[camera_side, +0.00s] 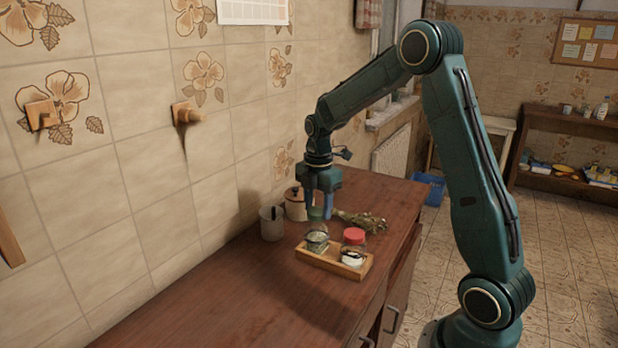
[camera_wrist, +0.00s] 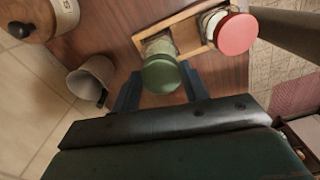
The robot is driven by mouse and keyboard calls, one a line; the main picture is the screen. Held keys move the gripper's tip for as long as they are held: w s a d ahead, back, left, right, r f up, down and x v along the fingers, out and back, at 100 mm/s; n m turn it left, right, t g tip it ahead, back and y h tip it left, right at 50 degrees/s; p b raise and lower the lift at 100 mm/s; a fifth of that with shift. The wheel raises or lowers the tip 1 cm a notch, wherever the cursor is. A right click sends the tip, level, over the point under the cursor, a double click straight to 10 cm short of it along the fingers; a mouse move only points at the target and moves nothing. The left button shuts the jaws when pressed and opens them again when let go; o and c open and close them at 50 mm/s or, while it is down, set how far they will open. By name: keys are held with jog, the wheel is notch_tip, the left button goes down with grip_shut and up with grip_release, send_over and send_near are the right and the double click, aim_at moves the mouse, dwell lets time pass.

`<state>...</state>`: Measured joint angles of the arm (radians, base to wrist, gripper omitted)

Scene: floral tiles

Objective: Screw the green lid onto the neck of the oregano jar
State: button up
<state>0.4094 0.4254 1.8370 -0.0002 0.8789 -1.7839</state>
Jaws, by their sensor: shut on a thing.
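The green lid (camera_side: 316,213) is between the fingers of my gripper (camera_side: 317,212), which is shut on it. In the wrist view, the round green lid (camera_wrist: 161,75) sits between the two dark fingertips (camera_wrist: 160,88). The open glass jar with green contents (camera_side: 317,242), the oregano jar, stands upright in the left part of a wooden tray (camera_side: 335,267). The lid appears held above this jar's mouth, apart from it. In the wrist view, the lid hides part of the jar (camera_wrist: 158,46).
A grey cup (camera_side: 272,224) and a lidded canister (camera_side: 295,205) stand left, near the tiled wall. Dried herbs (camera_side: 362,221) lie behind. The front of the counter (camera_side: 225,305) is clear.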

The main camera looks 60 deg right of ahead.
aim_at(318, 210)
jog(key=shift+f, duration=0.4)
jog(key=shift+f, duration=0.85)
dwell(1.5)
jog(key=o, duration=1)
jog(key=shift+o, duration=0.2)
jog(key=shift+r, duration=0.1)
notch_tip(318, 210, up, 14)
dwell(0.4)
